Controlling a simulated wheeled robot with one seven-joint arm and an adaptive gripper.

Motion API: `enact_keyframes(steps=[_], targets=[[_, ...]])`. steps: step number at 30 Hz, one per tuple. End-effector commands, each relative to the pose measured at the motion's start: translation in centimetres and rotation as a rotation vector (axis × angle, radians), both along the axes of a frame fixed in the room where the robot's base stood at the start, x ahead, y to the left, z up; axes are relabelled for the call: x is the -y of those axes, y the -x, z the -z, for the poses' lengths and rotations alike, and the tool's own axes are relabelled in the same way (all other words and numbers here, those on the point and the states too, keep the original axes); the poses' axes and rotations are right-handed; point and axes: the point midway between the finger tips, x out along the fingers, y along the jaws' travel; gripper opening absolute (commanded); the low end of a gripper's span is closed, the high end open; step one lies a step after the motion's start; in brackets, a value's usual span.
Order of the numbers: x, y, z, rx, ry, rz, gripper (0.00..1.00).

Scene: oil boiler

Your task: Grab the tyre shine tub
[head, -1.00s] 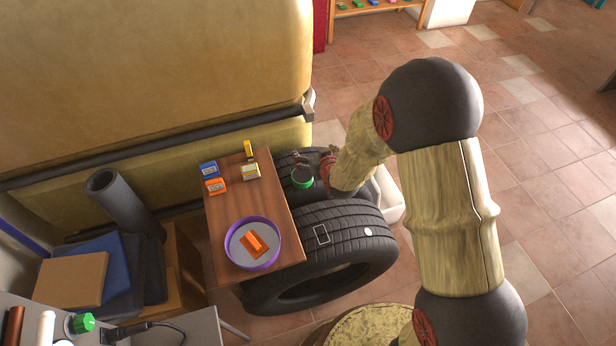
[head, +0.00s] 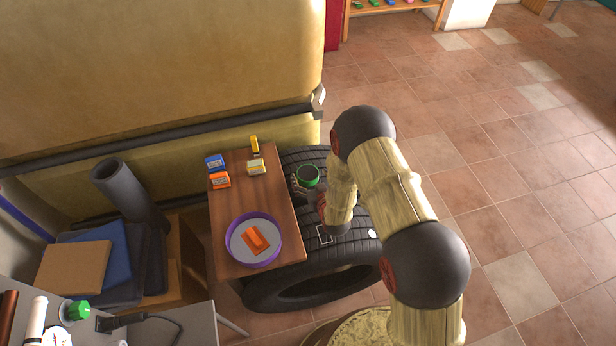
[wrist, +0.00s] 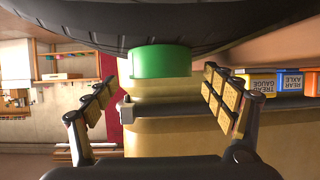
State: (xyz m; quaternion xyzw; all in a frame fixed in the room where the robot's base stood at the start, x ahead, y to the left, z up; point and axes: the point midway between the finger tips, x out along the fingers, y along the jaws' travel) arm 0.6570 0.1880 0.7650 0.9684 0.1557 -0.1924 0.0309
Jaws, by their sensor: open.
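The tub, with a green top (head: 307,176), stands on the dark tyre (head: 330,262) just right of the small wooden table. In the wrist view, which is upside down, the green tub (wrist: 161,62) rests against the tyre's tread, in the middle of the picture. Its label cannot be read. My gripper (wrist: 160,84) is open and empty, with one padded finger on each side of the tub's line. The tub looks just ahead of the fingertips, with no clear contact. In the head view my wrist is over the tyre, on the near right side of the tub.
The wooden table (head: 234,203) holds a purple-rimmed bowl (head: 231,254), a blue box (head: 215,161), an orange box (head: 220,180) and a yellow box (head: 257,167). A large tan tank (head: 160,75) stands behind. Tiled floor to the right is open.

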Motion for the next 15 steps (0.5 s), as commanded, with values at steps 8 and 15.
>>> enact_keyframes(steps=[8,15], targets=[[-0.9,-2.4,1.4,0.0,0.0,0.0,0.83],[-0.9,-2.5,1.3,0.0,0.0,0.0,0.82]])
